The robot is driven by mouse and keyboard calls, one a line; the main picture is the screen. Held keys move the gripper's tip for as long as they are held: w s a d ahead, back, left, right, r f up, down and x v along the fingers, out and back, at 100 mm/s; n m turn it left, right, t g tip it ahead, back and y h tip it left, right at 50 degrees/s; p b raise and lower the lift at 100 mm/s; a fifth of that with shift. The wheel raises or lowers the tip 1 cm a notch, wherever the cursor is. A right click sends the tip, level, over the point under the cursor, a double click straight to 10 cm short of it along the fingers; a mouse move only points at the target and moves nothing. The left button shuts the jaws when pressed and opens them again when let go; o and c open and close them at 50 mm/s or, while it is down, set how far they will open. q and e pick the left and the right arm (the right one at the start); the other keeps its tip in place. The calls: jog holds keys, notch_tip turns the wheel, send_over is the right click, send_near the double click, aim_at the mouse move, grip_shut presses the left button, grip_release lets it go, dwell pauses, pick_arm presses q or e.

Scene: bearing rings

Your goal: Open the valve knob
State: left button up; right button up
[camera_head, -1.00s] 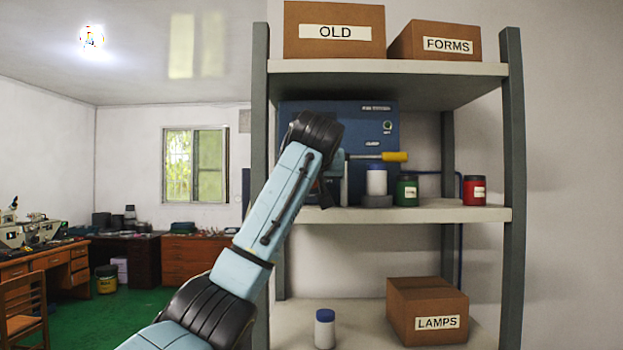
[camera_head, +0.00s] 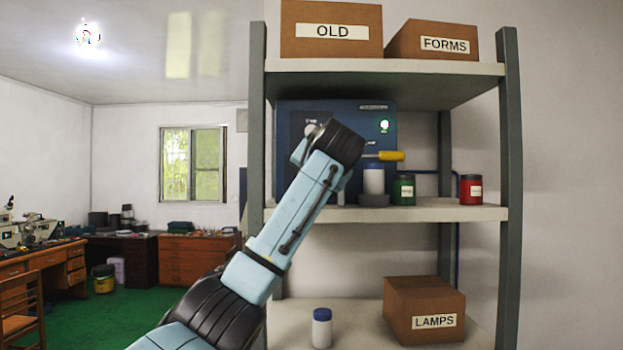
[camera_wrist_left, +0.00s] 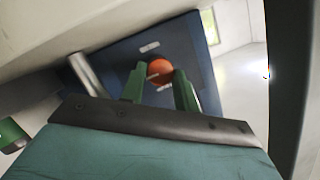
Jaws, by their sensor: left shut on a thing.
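The valve knob (camera_wrist_left: 160,71) is round and orange-red and sits on the blue face of the machine, which shows in the head view (camera_head: 345,108) on the middle shelf. My left gripper (camera_wrist_left: 161,80) has its two green fingers on either side of the knob and is shut on it. In the head view the black wrist of my left arm covers the knob and the fingers. A round green light (camera_head: 384,126) glows at the panel's upper right. My right gripper is in neither view.
A yellow-ended handle (camera_head: 390,156) sticks out right of my wrist. A white jar (camera_head: 374,180), green jar (camera_head: 404,189) and red jar (camera_head: 471,188) stand on the middle shelf (camera_head: 440,212). A grey upright (camera_head: 257,150) is at the left. Shelf room right of the red jar is free.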

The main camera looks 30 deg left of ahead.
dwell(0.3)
pick_arm(q)
jog(key=o, duration=1)
jog(key=b+v, duration=0.5)
jog(key=v, duration=0.8)
jog(key=shift+s+d+r, duration=0.1)
jog(key=shift+d+r, duration=0.05)
